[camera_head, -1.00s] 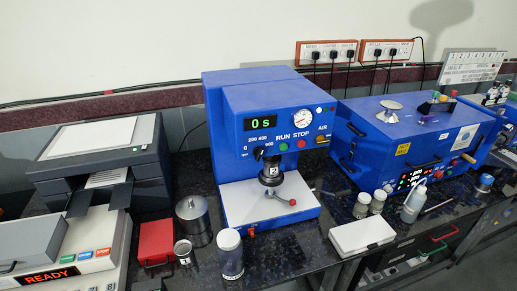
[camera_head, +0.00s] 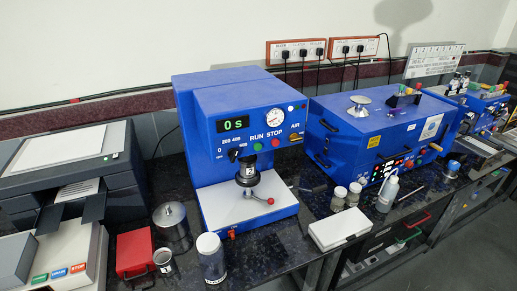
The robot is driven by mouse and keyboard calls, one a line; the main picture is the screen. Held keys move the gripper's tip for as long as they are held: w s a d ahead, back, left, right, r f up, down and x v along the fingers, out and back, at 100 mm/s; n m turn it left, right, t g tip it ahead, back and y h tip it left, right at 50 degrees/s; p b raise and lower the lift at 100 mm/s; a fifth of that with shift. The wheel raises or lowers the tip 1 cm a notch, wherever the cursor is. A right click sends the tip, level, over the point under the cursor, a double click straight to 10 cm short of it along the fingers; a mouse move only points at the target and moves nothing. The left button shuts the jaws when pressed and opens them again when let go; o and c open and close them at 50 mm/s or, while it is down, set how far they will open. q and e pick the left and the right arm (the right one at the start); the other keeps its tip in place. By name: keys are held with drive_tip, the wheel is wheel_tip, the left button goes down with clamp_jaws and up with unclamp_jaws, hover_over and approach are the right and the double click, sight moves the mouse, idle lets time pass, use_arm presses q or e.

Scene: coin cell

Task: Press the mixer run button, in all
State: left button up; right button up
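The mixer (camera_head: 205,105) is a blue machine in the middle of the bench in the head view. Its display (camera_head: 233,124) reads "0 s". The green run button (camera_head: 257,146) sits under the word RUN, beside the red stop button (camera_head: 275,143). A black dial (camera_head: 235,154) is to the left of the buttons. A dark cylindrical head (camera_head: 247,174) hangs over the white base plate (camera_head: 225,205). Nothing covers the run button. Neither of my grippers is in view.
A dark printer (camera_head: 75,170) stands at left. A red box (camera_head: 134,253), a metal canister (camera_head: 172,226) and a clear jar (camera_head: 211,258) stand near the mixer's left front. A white box (camera_head: 340,229) and small bottles are at right. A blue machine (camera_head: 365,130) stands beyond.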

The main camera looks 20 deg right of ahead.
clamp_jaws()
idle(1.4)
